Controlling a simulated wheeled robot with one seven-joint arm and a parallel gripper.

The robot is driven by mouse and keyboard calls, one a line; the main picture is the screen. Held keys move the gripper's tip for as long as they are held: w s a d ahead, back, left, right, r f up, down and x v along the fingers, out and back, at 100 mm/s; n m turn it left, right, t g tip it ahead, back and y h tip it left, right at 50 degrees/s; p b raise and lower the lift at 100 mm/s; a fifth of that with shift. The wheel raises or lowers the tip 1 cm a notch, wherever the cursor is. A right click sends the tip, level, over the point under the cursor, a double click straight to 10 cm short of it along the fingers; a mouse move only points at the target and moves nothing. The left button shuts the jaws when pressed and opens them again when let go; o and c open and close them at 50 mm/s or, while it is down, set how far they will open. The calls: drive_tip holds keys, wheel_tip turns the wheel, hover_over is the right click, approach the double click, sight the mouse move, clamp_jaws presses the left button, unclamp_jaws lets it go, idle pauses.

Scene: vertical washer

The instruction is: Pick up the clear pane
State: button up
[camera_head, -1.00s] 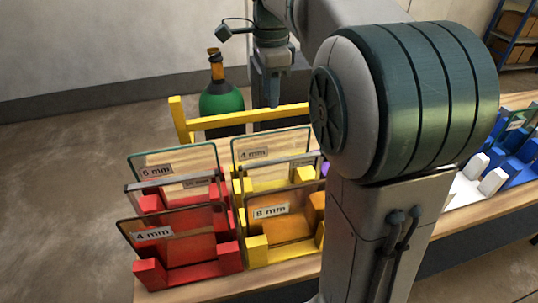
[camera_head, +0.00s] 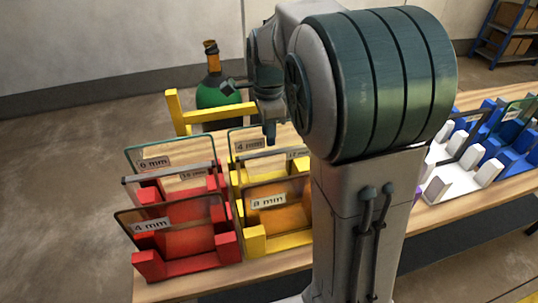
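Several upright labelled panes stand in coloured racks. A clear, green-edged pane marked 6 mm (camera_head: 140,152) is at the back of the red rack (camera_head: 150,265). Another clear pane marked 4 mm (camera_head: 240,136) is at the back of the yellow rack (camera_head: 255,240), partly hidden. Tinted panes marked 4 mm (camera_head: 165,235) and 8 mm (camera_head: 280,212) stand in front. A further green-edged pane (camera_head: 515,112) shows at the blue rack. My gripper (camera_head: 270,138) hangs fingers-down near the yellow rack's back pane, apparently empty. Its finger opening cannot be made out.
My arm hides the middle of the wooden bench (camera_head: 210,287). A white rack (camera_head: 455,180) and a blue rack (camera_head: 490,148) stand at the right. Floor at the left is clear.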

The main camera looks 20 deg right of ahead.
clamp_jaws()
idle(1.4)
